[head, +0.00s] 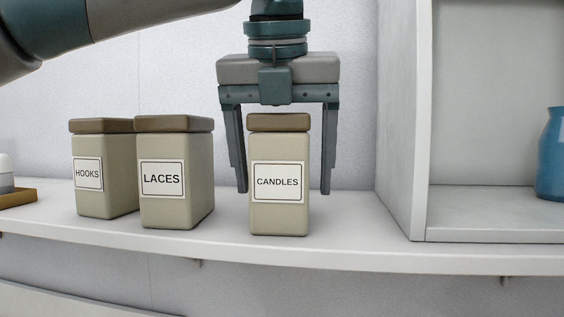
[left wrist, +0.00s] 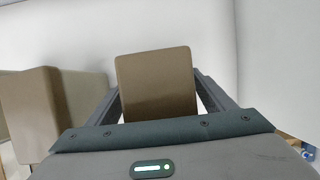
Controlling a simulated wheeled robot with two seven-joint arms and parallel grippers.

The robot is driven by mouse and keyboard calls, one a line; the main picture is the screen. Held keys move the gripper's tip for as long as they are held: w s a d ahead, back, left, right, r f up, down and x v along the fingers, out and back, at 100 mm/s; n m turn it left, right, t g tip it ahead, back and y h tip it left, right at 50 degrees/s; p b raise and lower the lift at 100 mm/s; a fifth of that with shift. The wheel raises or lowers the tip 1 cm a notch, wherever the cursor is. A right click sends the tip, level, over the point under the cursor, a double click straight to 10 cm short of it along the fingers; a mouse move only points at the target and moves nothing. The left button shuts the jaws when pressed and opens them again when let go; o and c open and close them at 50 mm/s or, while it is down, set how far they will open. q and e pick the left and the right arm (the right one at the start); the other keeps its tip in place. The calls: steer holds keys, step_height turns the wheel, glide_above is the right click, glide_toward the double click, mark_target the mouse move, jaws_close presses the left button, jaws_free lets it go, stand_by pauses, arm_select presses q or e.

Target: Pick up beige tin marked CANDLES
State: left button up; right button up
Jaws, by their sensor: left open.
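The beige tin marked CANDLES (head: 279,217) stands upright on a white shelf and has a brown lid. My left gripper (head: 285,190) is open and points down, with one finger on each side of this tin. In the head view there are gaps between the fingers and the tin, and the fingertips reach about label height. In the left wrist view the brown lid of the tin (left wrist: 156,85) lies between the two fingers. My right gripper is in neither view.
Two similar beige tins, LACES (head: 176,205) and HOOKS (head: 92,203), stand to the left on the shelf (head: 335,240). A white cubby unit (head: 405,130) with a blue jar (head: 552,160) is at the right. Free shelf lies on both sides of the CANDLES tin.

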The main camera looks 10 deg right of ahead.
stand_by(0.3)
arm_select(q)
steer(key=c, duration=1.4)
steer(key=shift+r, duration=0.1)
steer(key=shift+r+b, duration=0.3)
steer(key=shift+r, duration=0.3)
step_height(320, 180, up, 7)
steer(key=shift+r+b, duration=0.15)
steer(key=shift+b, duration=0.25)
steer(key=shift+r, duration=0.7)
